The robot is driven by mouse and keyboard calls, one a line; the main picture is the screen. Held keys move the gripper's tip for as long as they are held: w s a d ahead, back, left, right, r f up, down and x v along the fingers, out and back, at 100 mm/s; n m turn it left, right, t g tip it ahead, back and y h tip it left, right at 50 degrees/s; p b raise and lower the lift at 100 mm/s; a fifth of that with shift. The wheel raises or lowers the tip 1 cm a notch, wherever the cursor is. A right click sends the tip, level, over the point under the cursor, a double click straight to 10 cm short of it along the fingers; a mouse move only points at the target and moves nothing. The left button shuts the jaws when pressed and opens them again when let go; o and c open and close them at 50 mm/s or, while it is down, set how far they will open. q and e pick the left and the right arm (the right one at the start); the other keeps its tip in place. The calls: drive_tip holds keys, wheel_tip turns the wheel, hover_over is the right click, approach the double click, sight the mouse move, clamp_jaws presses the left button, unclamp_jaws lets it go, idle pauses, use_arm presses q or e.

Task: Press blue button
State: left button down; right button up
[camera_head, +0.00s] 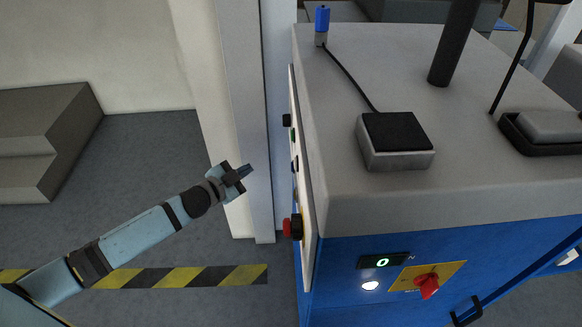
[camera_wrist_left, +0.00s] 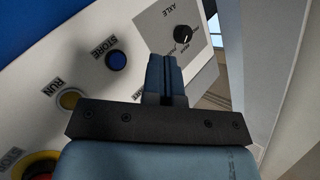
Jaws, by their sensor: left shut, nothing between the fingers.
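The blue button (camera_wrist_left: 117,60) shows in the left wrist view on a white control panel (camera_wrist_left: 90,85), beside the label STORE. It is round with a dark rim. My left gripper (camera_wrist_left: 165,75) is shut and empty, to the right of the blue button in that view, and does not cover it. In the head view my left gripper (camera_head: 246,172) is left of the machine's side panel (camera_head: 303,190), with a gap between them. That panel is seen nearly edge-on there, so I cannot pick out the blue button. My right gripper is not in view.
A yellow button (camera_wrist_left: 69,99) and a large red button (camera_wrist_left: 40,165) sit lower on the panel; a black AXLE knob (camera_wrist_left: 182,34) is above. The machine top (camera_head: 460,180) carries a black-topped block (camera_head: 396,140). A white post (camera_head: 245,110) stands behind my gripper.

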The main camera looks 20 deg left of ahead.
use_arm(q)
drive_tip(key=w+d, duration=0.3)
drive_tip(key=d, duration=0.4)
drive_tip(key=shift+w+d, duration=0.25)
drive_tip(key=shift+w, duration=0.1)
idle(1.0)
idle(0.8)
drive_tip(key=shift+w+d, duration=0.15)
drive_tip(key=shift+d, duration=0.2)
